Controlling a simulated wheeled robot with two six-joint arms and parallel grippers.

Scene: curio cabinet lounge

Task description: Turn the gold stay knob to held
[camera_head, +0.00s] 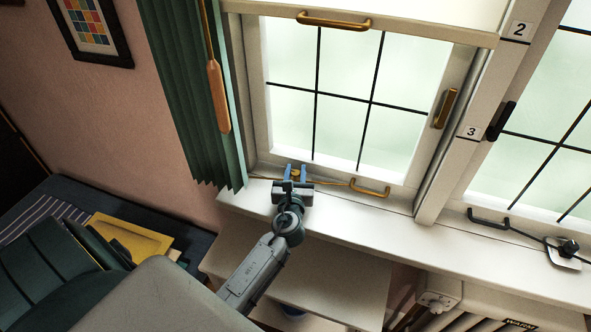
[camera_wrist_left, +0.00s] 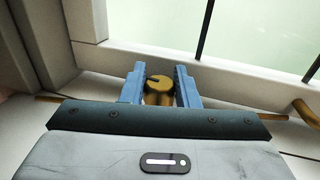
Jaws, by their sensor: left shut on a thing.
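The gold stay knob (camera_wrist_left: 159,84) sits at the window sill, with a dark mark on its round top. It also shows small between the fingers in the head view (camera_head: 295,173). My left gripper (camera_head: 295,171) is at the knob, its blue fingers on both sides of it and shut on it. In the left wrist view the fingers (camera_wrist_left: 160,86) flank the knob closely. A thin gold stay rod (camera_head: 335,183) runs along the sill to a gold handle (camera_head: 370,188) at the right. My right gripper is not in view.
The window (camera_head: 350,95) has a gold latch (camera_head: 444,108) at its right side and a blind with a gold bar (camera_head: 333,20) above. A green curtain (camera_head: 185,90) hangs at the left. The right window has a black stay knob (camera_head: 569,247). The white sill (camera_head: 400,225) is mostly clear.

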